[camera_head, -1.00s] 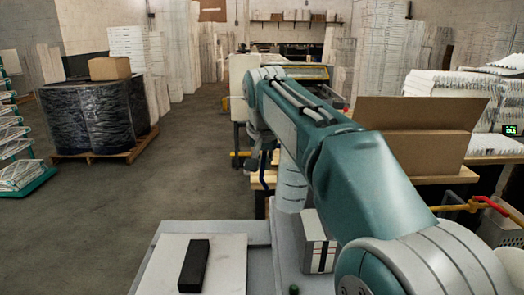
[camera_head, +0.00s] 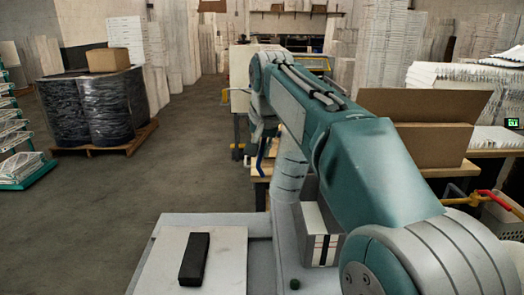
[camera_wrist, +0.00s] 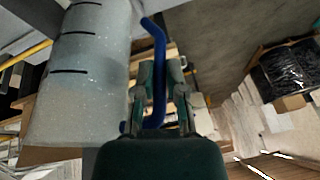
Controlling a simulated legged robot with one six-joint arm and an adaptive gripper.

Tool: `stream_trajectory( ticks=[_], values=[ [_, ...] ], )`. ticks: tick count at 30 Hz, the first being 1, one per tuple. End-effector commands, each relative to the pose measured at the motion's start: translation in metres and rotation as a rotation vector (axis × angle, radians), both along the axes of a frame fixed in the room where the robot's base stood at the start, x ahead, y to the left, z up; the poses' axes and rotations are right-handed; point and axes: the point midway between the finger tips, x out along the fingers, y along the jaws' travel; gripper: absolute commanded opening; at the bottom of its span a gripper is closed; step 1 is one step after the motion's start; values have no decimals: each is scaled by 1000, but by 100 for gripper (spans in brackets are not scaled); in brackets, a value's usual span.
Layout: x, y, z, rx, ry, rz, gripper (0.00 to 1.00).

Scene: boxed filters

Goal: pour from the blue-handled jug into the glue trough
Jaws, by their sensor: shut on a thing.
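In the wrist view, my gripper (camera_wrist: 163,98) has its two dark fingers closed around a bent blue handle (camera_wrist: 157,48). The handle passes between the fingers and curves toward the top of the picture. The jug's body cannot be clearly made out there. In the head view, the blue handle (camera_head: 261,155) shows as a small strip below my gripper (camera_head: 262,134), beside my arm and above the workbench area. My arm hides most of this region. I cannot pick out the glue trough in either view.
An open cardboard box (camera_head: 428,146) stands on a wooden bench at right, by a yellow pipe with a red handle (camera_head: 495,199). A machine with a yellow edge (camera_head: 313,63) stands behind my arm. A black-wrapped pallet load (camera_head: 95,105) stands at left, with clear floor (camera_head: 180,150) between.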

Motion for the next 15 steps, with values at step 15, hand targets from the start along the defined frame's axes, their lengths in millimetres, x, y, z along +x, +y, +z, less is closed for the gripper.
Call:
stream_trajectory(
  ticks=[15],
  values=[
    [0,0,5,45,-3,-2,0]
  ],
)
